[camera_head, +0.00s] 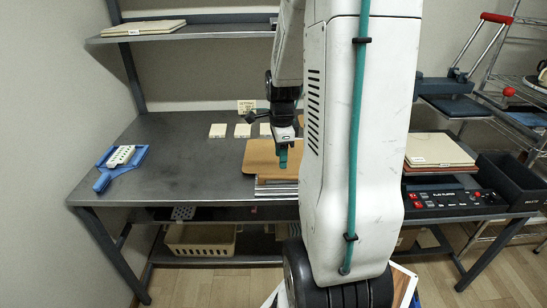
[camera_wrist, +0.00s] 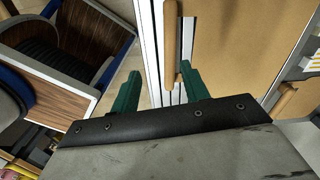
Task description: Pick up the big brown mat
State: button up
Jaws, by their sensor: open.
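The big brown mat (camera_head: 258,153) lies on top of a stack of pale sheets at the front edge of the grey table, partly hidden behind my arm. In the wrist view the brown mat (camera_wrist: 235,45) fills the upper right, with a small wooden tab (camera_wrist: 170,50) at its near edge. My gripper (camera_head: 283,157) is over the mat's front part in the head view. In the wrist view its two green fingers (camera_wrist: 158,75) are apart, with the tab and the stack's white edges showing between and beyond them. Nothing is clearly held, and contact cannot be told.
The grey table (camera_head: 190,160) bears a row of small pale tiles (camera_head: 242,131) and a blue tray (camera_head: 121,163) at left. Pale mats (camera_head: 437,150) and a black control box (camera_head: 440,197) are at right. A wood-and-blue crate (camera_wrist: 85,40) shows in the wrist view.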

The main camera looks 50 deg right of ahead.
aim_at(287, 174)
jog(key=d+f+m, duration=0.2)
jog(key=f, duration=0.1)
jog(key=shift+s+d+f, duration=0.15)
jog(key=shift+s+d, duration=0.25)
jog(key=f, duration=0.7)
jog(key=shift+w, duration=0.2)
jog(key=shift+r, duration=0.1)
grip_shut()
